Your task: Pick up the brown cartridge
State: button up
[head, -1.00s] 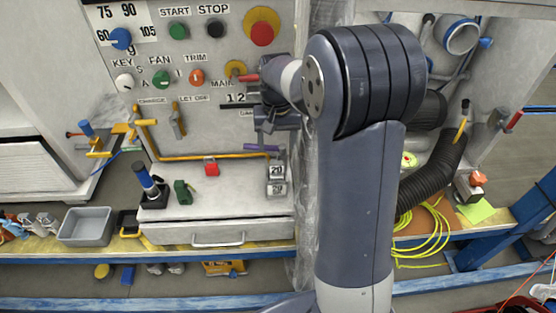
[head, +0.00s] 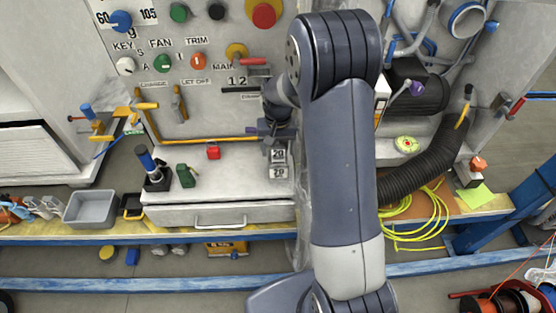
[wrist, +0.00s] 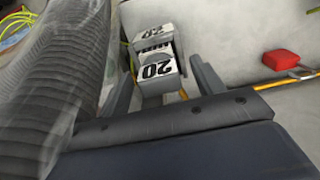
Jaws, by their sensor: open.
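I cannot make out a brown cartridge for certain in either view. In the wrist view, the fingers of my gripper (wrist: 161,66) stand on either side of the blocks (wrist: 156,68), with a gap showing to the right finger. I cannot tell whether either finger touches them. My arm hides part of the panel and bench behind it.
A yellow rail (head: 205,142) runs behind. A grey bin (head: 91,209) is at the left. A black hose (head: 425,170) and yellow cable lie right.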

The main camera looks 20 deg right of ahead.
jog(key=shift+c, duration=0.2)
jog(key=c, duration=1.3)
